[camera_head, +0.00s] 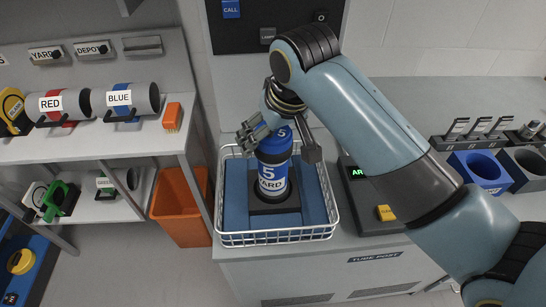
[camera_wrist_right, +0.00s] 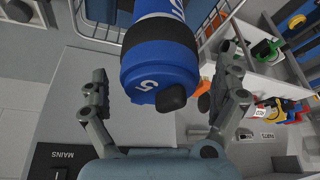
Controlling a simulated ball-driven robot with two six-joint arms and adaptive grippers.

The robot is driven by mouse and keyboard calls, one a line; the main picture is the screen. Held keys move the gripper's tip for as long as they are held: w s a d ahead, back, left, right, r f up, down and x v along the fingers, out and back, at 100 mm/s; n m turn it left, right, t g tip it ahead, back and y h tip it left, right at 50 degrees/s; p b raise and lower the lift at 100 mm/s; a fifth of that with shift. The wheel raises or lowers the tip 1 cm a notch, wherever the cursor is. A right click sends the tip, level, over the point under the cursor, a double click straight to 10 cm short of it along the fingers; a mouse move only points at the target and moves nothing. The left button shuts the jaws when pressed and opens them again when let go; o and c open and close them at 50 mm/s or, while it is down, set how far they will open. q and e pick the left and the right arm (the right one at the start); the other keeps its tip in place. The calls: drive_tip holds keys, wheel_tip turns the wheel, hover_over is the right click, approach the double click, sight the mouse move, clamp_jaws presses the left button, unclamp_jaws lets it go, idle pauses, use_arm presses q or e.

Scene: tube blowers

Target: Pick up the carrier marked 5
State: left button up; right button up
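The carrier marked 5 (camera_head: 273,172) is a blue cylinder with a white YARD label. It stands upright on a dark base (camera_head: 274,203) in a white wire basket (camera_head: 276,238) with blue padding. In the right wrist view its blue cap end (camera_wrist_right: 160,70) shows a 5 and a dark knob. My right gripper (camera_head: 281,143) is over the carrier's top, one finger on each side. In the right wrist view the gripper (camera_wrist_right: 162,88) is open, with a gap between each finger and the carrier. My left gripper is not in view.
A shelf at left holds RED (camera_head: 64,105) and BLUE (camera_head: 126,100) carriers. An orange bin (camera_head: 180,205) stands beside the basket. A control box with a yellow button (camera_head: 386,213) and a blue holder (camera_head: 480,170) are at right. A dark panel with a CALL button (camera_head: 231,9) is behind.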

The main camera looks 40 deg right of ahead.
drive_tip(key=c, duration=1.6)
drive_tip(key=shift+r, duration=0.1)
